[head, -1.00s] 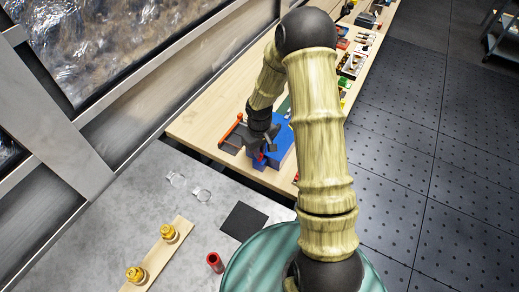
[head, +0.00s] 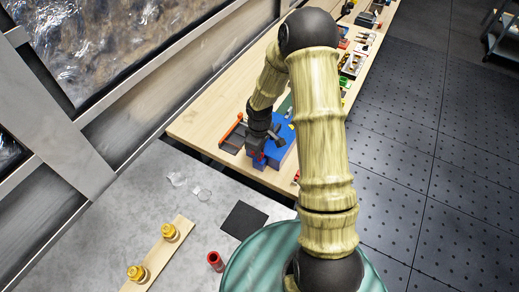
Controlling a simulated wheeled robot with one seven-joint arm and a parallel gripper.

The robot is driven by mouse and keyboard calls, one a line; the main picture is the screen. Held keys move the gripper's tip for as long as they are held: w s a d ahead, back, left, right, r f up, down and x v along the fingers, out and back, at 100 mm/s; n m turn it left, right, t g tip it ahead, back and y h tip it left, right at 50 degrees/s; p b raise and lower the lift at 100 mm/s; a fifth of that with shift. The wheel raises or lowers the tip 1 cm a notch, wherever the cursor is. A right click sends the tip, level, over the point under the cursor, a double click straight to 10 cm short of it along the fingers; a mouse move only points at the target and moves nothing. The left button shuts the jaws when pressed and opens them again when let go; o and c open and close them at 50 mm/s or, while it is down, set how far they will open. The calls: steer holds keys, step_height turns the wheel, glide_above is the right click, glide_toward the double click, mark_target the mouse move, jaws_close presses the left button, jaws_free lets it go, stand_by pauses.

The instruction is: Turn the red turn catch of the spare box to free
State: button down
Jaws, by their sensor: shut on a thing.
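The blue spare box (head: 282,155) sits at the near end of the wooden bench, partly covered by my arm. Its red turn catch (head: 259,157) shows only as a small red patch on the near left side of the box, below my gripper. My gripper (head: 260,151) is at the catch and shut on it. The fingers cover most of the catch, so its exact angle cannot be told.
A dark tray with an orange-red edge (head: 233,135) is just left of the box. More items line the bench behind.

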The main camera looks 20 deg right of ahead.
steer(key=c, duration=1.5)
jaws_free()
step_height(320, 180, up, 18)
steer(key=b, duration=0.2)
steer(key=shift+f, duration=0.25)
steer(key=s+m+t, duration=0.2)
steer(key=s+m, duration=0.7)
steer(key=s, duration=0.6)
steer(key=shift+s+r+t, duration=0.2)
steer(key=shift+s+t, duration=0.1)
